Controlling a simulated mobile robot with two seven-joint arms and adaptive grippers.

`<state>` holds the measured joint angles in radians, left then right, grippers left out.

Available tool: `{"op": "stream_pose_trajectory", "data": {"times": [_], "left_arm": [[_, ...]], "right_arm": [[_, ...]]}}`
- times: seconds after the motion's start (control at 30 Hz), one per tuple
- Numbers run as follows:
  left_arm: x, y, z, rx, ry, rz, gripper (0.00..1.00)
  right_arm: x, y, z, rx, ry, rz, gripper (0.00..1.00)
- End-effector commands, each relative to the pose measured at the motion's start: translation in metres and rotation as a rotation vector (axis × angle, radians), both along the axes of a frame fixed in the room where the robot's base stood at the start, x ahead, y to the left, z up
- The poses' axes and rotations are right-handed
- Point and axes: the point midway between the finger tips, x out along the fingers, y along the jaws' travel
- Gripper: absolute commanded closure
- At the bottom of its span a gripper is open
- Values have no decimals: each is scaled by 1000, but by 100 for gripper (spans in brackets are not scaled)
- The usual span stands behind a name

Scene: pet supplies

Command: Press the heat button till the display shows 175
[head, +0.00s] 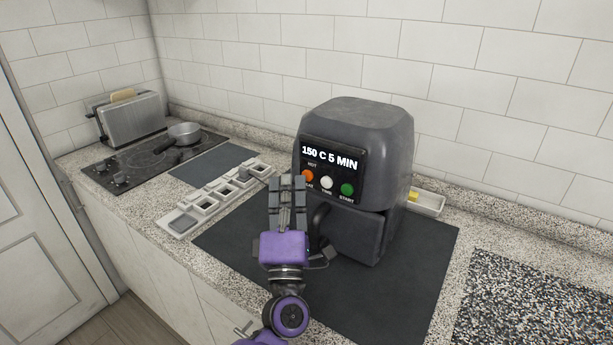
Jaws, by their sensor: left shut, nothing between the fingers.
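A dark grey air fryer (355,160) stands on a dark mat on the counter. Its display (329,158) reads 150 C 5 MIN. Below the display are an orange button (308,176), which is the heat button, a white button (327,184) marked TIME and a green button (347,190) marked START. My right gripper is not in view.
A white compartment tray (184,222) lies left of the gripper. A cooktop (125,172) with a pan (184,134) and a toaster (131,118) are at the back left. The dark mat (400,285) is clear in front.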

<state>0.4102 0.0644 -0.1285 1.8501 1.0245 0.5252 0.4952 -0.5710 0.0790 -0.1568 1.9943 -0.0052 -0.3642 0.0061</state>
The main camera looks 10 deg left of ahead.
Motion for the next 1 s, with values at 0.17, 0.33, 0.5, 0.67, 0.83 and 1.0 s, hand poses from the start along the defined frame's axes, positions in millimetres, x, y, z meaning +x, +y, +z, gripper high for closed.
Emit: {"op": "stream_pose_trajectory", "data": {"times": [0.17, 0.33, 0.5, 0.67, 0.83, 1.0], "left_arm": [[1, 0, 0, 0, 0, 0, 100], [3, -1, 0, 0, 0, 0, 100], [5, -2, 0, 0, 0, 0, 100], [6, -2, -1, 0, 1, 0, 100], [8, -3, 0, 0, 1, 0, 100], [8, -3, 0, 1, 0, -1, 100]], "right_arm": [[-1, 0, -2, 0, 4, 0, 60], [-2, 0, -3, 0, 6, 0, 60], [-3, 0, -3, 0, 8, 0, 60], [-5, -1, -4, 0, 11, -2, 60], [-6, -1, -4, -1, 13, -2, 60], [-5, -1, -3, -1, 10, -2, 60]]}}
